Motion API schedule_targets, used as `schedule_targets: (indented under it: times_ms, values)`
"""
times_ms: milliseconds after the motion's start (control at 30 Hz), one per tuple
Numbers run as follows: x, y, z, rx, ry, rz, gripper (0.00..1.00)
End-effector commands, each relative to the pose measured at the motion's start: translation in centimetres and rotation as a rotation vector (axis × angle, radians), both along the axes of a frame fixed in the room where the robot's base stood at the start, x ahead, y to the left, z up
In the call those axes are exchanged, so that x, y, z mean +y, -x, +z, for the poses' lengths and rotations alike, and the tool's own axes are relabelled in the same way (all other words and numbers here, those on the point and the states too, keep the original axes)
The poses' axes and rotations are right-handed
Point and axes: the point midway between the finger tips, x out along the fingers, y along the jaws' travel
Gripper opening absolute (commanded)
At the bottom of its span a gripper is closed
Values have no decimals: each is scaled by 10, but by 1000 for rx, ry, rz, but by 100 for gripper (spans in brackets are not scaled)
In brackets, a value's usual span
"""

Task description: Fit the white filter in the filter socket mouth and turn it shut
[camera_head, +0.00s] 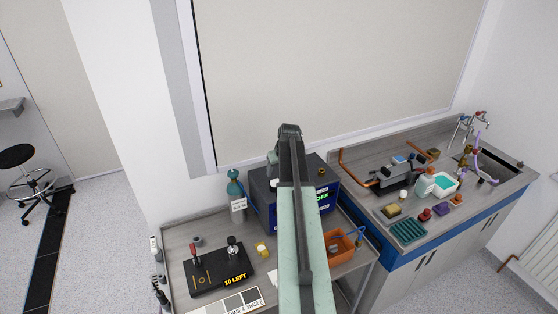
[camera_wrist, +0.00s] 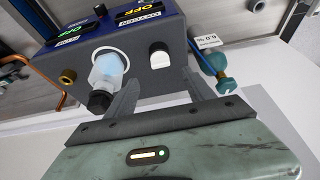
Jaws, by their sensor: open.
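In the wrist view a short white cylinder with a dark part at its upper end (camera_wrist: 159,62), which looks like the white filter, stands at the grey face of a blue box. I cannot tell how far it sits in a socket mouth or how it is turned. My gripper (camera_wrist: 160,77) is open and empty, with one finger to either side of the white cylinder and the tips close to it. Contact is not clear.
The blue box (camera_head: 262,203) carries OFF displays. Beside the white cylinder are a pale bottle with black cap (camera_wrist: 106,75) and a brass fitting (camera_wrist: 67,77). A teal bottle (camera_head: 235,187), black panel (camera_head: 218,272) and orange bin (camera_head: 340,246) stand near; the right counter is crowded.

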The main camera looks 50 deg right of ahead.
Motion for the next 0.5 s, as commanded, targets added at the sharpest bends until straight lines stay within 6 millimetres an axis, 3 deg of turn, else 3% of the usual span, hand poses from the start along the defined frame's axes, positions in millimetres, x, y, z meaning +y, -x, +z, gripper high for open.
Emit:
schedule_targets:
  times_ms: [267, 500]
  values:
    - [-2, -4, -14, -1, 0, 0, 62]
    - [-8, -18, -54, 0, 0, 1, 62]
